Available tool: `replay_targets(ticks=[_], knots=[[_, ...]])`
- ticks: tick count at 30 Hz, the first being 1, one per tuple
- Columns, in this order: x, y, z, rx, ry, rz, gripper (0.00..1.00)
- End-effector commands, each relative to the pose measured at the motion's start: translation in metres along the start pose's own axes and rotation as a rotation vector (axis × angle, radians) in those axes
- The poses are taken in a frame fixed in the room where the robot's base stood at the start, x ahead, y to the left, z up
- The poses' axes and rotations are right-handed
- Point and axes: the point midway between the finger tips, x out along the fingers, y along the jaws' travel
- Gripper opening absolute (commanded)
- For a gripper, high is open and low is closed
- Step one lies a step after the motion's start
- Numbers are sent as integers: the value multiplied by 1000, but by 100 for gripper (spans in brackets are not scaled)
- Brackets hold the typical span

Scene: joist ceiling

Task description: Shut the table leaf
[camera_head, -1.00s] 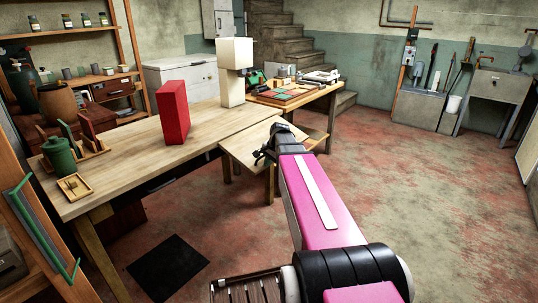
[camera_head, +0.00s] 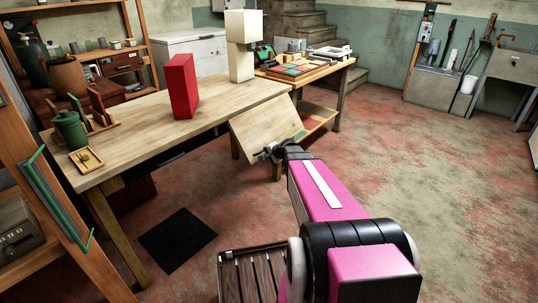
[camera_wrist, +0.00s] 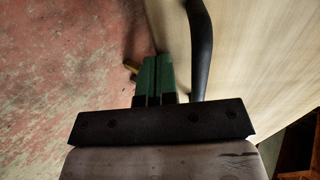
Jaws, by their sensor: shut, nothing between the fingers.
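The table leaf (camera_head: 262,122) is a pale wood panel at the right edge of the long wooden table (camera_head: 140,130). It slopes down from the tabletop, partly lowered. My gripper (camera_head: 262,154) is at the leaf's lower outer edge, shut and empty. In the wrist view the green fingers (camera_wrist: 155,75) are together, with the leaf's pale surface (camera_wrist: 260,50) filling the right side. A dark curved bar (camera_wrist: 202,45) stands beside the fingers. I cannot tell whether the fingers touch the leaf.
A second workbench (camera_head: 318,72) with tools stands behind the leaf. A dark mat (camera_head: 177,240) lies on the floor. Open floor lies to the right.

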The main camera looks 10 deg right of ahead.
Motion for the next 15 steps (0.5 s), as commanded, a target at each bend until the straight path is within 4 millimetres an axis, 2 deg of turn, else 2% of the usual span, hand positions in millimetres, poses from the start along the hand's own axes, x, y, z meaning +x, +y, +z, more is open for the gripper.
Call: replay_targets(ticks=[8, 15], knots=[[40, 3, -1, 0, -2, 2, 0], [90, -3, -2, 0, -1, 2, 0]])
